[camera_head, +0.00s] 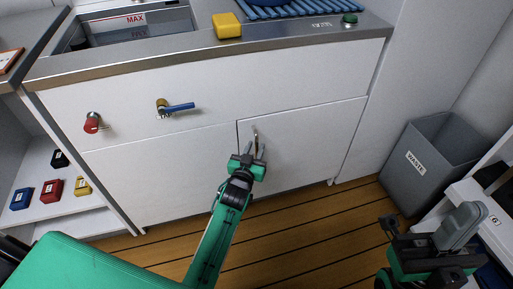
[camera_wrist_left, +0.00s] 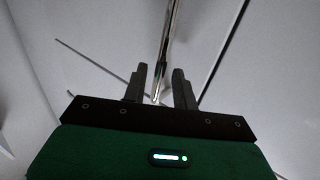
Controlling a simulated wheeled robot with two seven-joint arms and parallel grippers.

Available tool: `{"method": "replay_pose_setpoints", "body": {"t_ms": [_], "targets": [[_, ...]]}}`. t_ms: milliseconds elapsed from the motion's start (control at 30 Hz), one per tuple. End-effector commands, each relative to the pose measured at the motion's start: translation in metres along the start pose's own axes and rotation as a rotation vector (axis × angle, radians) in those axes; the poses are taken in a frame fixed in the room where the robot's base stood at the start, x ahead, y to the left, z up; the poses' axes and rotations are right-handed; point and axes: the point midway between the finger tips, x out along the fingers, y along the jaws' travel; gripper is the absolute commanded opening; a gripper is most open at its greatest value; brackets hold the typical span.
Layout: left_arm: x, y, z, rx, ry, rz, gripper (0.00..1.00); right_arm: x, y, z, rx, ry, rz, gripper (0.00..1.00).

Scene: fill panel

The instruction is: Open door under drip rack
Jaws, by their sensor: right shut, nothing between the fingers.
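The blue drip rack (camera_head: 285,9) lies on the counter at the top. Below it is a white lower door (camera_head: 315,145) that looks closed, with an upright metal handle (camera_head: 255,136) near its left edge. My left gripper (camera_head: 254,151) is at the lower part of this handle. In the left wrist view, the fingers of my left gripper (camera_wrist_left: 160,86) are apart, with the metal handle (camera_wrist_left: 168,40) running up between them; contact cannot be told. My right gripper (camera_head: 425,245) is shut at the lower right, away from the door.
A red knob (camera_head: 93,122) and a blue-handled valve (camera_head: 176,107) sit on the front panel to the left. A yellow sponge (camera_head: 227,25) lies on the counter. A grey waste bin (camera_head: 422,165) stands on the right. The wooden floor (camera_head: 290,225) before the door is mostly clear.

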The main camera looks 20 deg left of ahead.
Motion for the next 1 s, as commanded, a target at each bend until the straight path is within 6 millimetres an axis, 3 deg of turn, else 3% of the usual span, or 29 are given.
{"method": "replay_pose_setpoints", "body": {"t_ms": [200,533,700,1000], "targets": [[0.018,0.0,0.001,0.0,0.0,0.0,0.28,0.002,0.0,-0.001,0.0,0.019,-0.004,0.0],[0.02,0.0,0.0,-0.001,-0.001,0.0,0.28,0.003,0.0,-0.002,0.0,0.023,-0.005,0.0],[0.02,0.0,0.0,-0.001,-0.001,0.0,0.0,0.003,0.0,-0.001,0.0,0.022,-0.005,0.0],[0.019,0.001,0.0,-0.001,-0.001,0.002,0.0,0.003,0.0,-0.001,0.0,0.019,-0.003,0.0]]}}
